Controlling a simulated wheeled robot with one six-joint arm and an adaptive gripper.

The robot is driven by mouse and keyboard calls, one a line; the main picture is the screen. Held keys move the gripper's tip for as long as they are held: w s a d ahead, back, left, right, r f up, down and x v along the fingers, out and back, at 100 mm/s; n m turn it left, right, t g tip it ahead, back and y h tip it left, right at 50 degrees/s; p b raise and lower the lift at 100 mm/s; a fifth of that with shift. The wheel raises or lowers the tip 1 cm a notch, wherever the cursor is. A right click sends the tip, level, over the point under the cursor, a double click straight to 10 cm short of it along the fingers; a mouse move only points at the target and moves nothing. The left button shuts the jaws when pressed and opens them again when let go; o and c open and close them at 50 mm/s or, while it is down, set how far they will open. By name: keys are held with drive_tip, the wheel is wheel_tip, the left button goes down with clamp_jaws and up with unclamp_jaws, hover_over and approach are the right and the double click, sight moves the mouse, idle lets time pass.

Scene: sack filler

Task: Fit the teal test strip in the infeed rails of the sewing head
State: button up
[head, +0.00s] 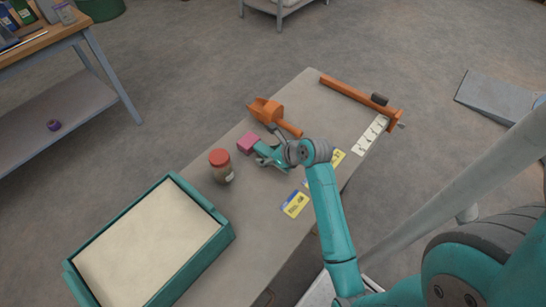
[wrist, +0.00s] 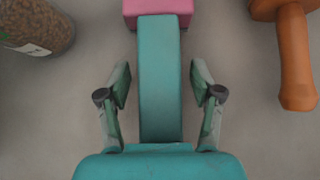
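The teal strip (wrist: 160,75) runs up the middle of the wrist view, with a pink block (wrist: 158,10) at its far end. In the head view the pink block (head: 248,143) shows on the table just beyond my gripper (head: 267,155). My gripper in the wrist view (wrist: 161,85) is open, one finger on each side of the strip, with a visible gap on both sides. The strip's near end is hidden behind my gripper's body. I cannot tell its height above the table. I cannot make out a sewing head or infeed rails for certain.
An orange scoop (head: 268,111) lies close beyond my gripper, and a red-lidded jar (head: 221,167) stands to the left. A teal-walled tray (head: 226,236) is at front left. An orange bar (head: 345,91) lies along the far table edge. Yellow-and-white cards (head: 295,204) lie nearer.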

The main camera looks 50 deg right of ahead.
sight(269, 152)
clamp_jaws()
wheel_tip(269, 152, up, 10)
drive_tip(key=shift+r, duration=0.1)
idle(0.5)
